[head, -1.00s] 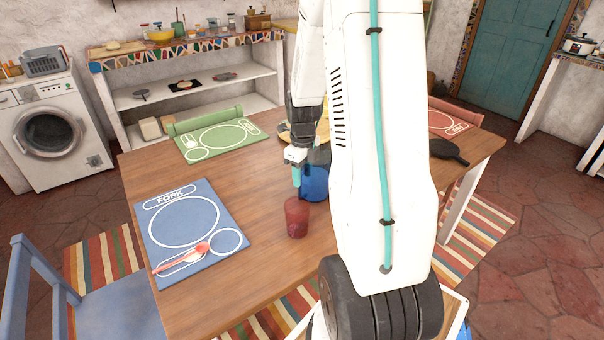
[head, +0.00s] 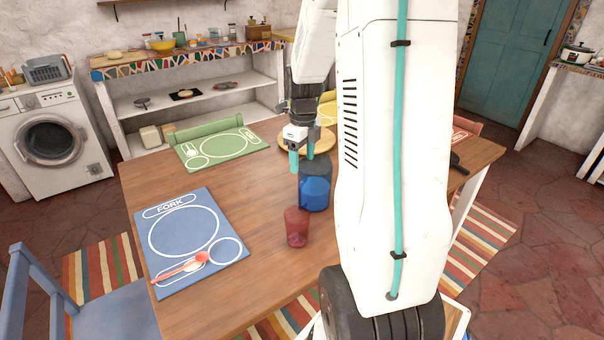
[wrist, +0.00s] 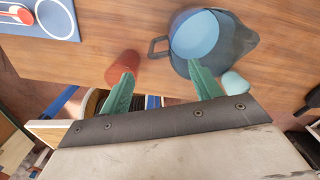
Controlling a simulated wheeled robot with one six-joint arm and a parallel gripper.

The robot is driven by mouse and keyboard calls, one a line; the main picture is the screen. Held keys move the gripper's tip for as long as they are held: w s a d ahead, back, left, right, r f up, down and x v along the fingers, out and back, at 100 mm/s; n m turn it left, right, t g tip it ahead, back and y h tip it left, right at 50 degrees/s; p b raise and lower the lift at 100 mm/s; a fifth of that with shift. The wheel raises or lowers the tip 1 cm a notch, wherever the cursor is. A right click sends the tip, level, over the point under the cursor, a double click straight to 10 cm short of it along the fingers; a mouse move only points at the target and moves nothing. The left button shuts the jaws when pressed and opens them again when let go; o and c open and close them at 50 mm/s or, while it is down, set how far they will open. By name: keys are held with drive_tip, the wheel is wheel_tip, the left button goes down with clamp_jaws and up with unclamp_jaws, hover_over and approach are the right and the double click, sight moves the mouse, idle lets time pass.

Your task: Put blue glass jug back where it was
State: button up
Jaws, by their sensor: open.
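The blue glass jug (head: 315,192) stands upright on the wooden table, just behind and to the right of a red glass (head: 297,228). My gripper (head: 302,162) is open and empty, its teal fingers at about the height of the jug's rim or above it in the head view. In the wrist view the jug (wrist: 236,44) shows from above, with its handle on the left and spout on the right. There my gripper (wrist: 160,76) has its fingers apart with nothing between them, and the red glass (wrist: 124,66) is beside the left finger.
A blue placemat (head: 190,262) with a red spoon lies at the left. A green placemat (head: 220,150) and a round wooden board (head: 300,150) are farther back. Bare tabletop (head: 255,205) lies between the blue placemat and the jug. My arm hides much of the right side.

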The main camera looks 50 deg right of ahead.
drive_tip(key=s+a+r+n, duration=0.2)
drive_tip(key=a+r+n, duration=0.4)
drive_tip(key=a+n, duration=0.15)
drive_tip(key=s+a+r+n, duration=0.3)
drive_tip(key=a+r+n, duration=0.25)
drive_tip(key=a, duration=0.25)
drive_tip(key=s+a+r+n+t, duration=0.1)
drive_tip(key=s+a+n, duration=1.1)
drive_tip(key=n, duration=0.9)
drive_tip(key=shift+s+a+r, duration=0.2)
drive_tip(key=shift+s+r, duration=0.2)
drive_tip(key=shift+s, duration=0.35)
